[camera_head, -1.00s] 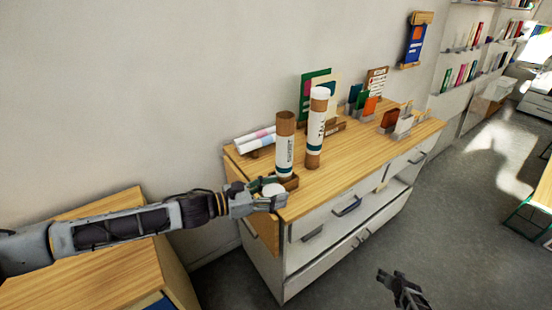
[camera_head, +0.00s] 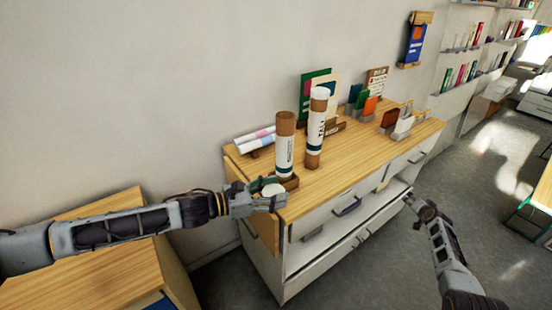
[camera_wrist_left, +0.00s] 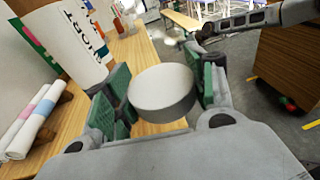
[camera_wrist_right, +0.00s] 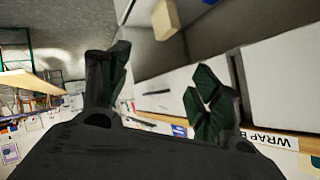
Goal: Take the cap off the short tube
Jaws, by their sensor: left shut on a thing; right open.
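The short tube (camera_head: 285,150) stands upright near the left end of the wooden-topped cabinet. Its brown top end has no white cap on it. My left gripper (camera_head: 277,198) is shut on a white round cap (camera_head: 272,189), low beside the short tube's foot and apart from it. In the left wrist view the cap (camera_wrist_left: 162,88) sits between the green finger pads. The taller tube (camera_head: 316,130) stands just right of the short one, with a white cap on top. My right gripper (camera_head: 412,201) is open and empty, in front of the cabinet.
The cabinet top (camera_head: 350,172) has clear wood right of the tubes. Rolled papers (camera_head: 254,140) lie at its back left. Cards and small holders (camera_head: 365,103) stand at the back. A lower wooden table (camera_head: 95,275) is at the left, under my left arm.

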